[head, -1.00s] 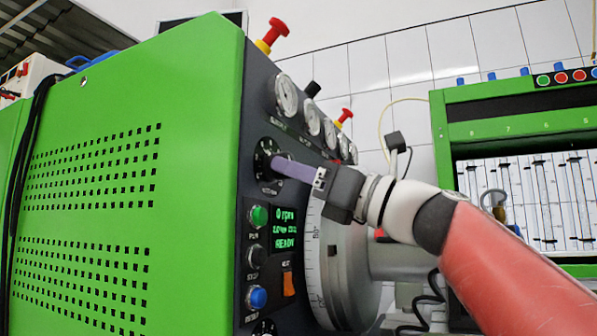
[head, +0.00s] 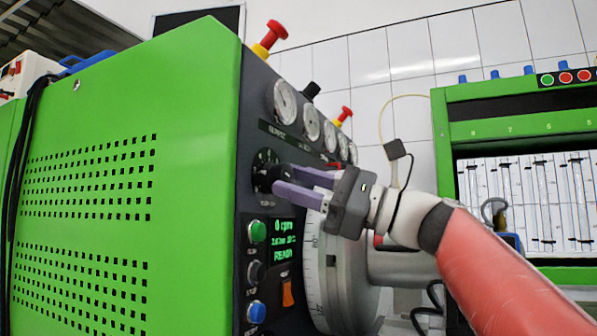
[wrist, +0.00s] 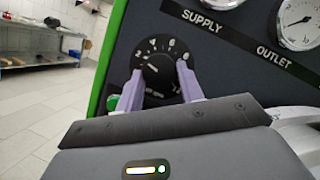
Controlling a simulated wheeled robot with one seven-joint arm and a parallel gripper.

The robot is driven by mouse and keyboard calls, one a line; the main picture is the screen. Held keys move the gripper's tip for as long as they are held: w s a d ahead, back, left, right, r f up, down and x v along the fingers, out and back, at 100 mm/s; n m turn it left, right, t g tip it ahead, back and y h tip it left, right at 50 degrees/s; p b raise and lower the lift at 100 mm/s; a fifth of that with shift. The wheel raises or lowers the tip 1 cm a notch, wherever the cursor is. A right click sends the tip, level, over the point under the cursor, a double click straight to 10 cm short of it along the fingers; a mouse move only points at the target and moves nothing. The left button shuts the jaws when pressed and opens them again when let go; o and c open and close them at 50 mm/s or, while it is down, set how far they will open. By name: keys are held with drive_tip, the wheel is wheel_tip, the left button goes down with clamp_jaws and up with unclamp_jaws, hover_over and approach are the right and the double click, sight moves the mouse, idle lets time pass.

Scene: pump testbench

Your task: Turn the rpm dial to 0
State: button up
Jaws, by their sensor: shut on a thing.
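The rpm dial (head: 264,164) is a round black knob with white scale marks, on the dark front panel of the green testbench. In the wrist view the dial (wrist: 157,68) shows numbers around it and a short white pointer line toward its left side; the exact reading is hard to tell. My gripper (head: 276,180) has its two purple fingers on either side of the knob and is shut on it. The fingertips also show in the wrist view (wrist: 162,84), partly covering the lower dial.
Below the dial, a display (head: 284,238) reads 0 rpm and READY, beside the green button (head: 257,231), a black button, a blue button (head: 256,311) and an orange switch (head: 287,293). Pressure gauges (head: 285,102) and red knobs sit above. A large graduated disc (head: 325,270) is close below my gripper.

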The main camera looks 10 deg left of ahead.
drive_tip(key=n+g, duration=0.1)
drive_tip(key=n, duration=0.3)
drive_tip(key=shift+w+r+n+g+h+p, duration=0.1)
drive_tip(key=shift+w+n+g+h+p, duration=0.1)
drive_tip(key=shift+n+g+h+p, duration=0.2)
drive_tip(key=shift+d+r+n+g+h, duration=0.1)
drive_tip(key=shift+n+g+h, duration=0.3)
drive_tip(key=shift+n, duration=1)
drive_tip(key=shift+r+n+g+h, duration=0.1)
drive_tip(key=shift+n+g+h, duration=0.3)
drive_tip(key=shift+n, duration=1)
drive_tip(key=o, duration=1)
drive_tip(key=d, duration=0.7)
drive_tip(key=shift+w+d+f, duration=0.2)
drive_tip(key=shift+w+d, duration=0.05)
drive_tip(key=shift+d, duration=0.15)
